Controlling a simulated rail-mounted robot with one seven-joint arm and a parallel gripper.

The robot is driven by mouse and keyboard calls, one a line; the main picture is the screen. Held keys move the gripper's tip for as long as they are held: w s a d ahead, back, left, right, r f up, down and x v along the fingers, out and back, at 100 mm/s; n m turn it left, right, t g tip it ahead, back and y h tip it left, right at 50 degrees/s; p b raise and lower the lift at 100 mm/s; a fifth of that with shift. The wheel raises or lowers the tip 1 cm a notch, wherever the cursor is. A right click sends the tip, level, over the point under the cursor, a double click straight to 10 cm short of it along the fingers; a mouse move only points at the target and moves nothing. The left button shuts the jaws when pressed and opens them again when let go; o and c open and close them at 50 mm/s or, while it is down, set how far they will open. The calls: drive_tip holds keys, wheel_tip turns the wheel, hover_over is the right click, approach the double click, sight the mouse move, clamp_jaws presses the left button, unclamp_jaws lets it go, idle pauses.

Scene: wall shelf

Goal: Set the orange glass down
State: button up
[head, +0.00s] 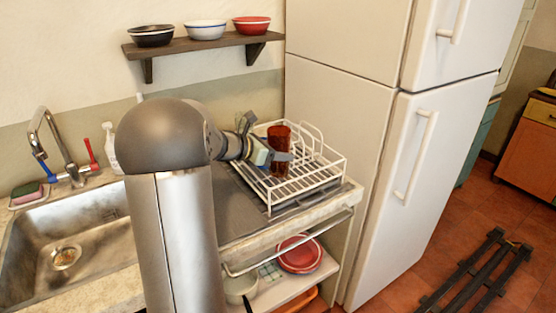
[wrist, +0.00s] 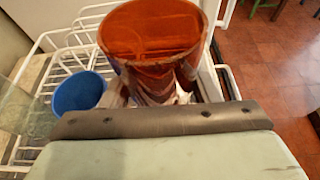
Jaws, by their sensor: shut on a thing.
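The orange glass (head: 279,137) is upright at the white wire dish rack (head: 333,172) in the head view. My gripper (head: 276,156) is shut on it from the left side. In the wrist view the glass (wrist: 153,35) fills the upper middle, with its open rim toward the camera and my gripper (wrist: 165,88) around its lower part. The glass's base is hidden, so I cannot tell whether it touches the rack (wrist: 47,44).
A blue cup (wrist: 79,92) stands in the rack, left of the glass in the wrist view. The fridge (head: 340,120) is close on the right. A wall shelf (head: 180,45) with several bowls hangs above, and a sink (head: 75,235) lies left.

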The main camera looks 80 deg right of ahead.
drive_tip(key=shift+f, duration=1.5)
drive_tip(key=shift+f, duration=0.1)
drive_tip(key=shift+f+b, duration=0.15)
drive_tip(key=shift+b, duration=0.15)
drive_tip(key=o, duration=1.5)
drive_tip(key=shift+r, duration=0.3)
drive_tip(key=v, duration=1.2)
drive_tip(key=shift+f, duration=0.1)
drive_tip(key=shift+w, duration=0.1)
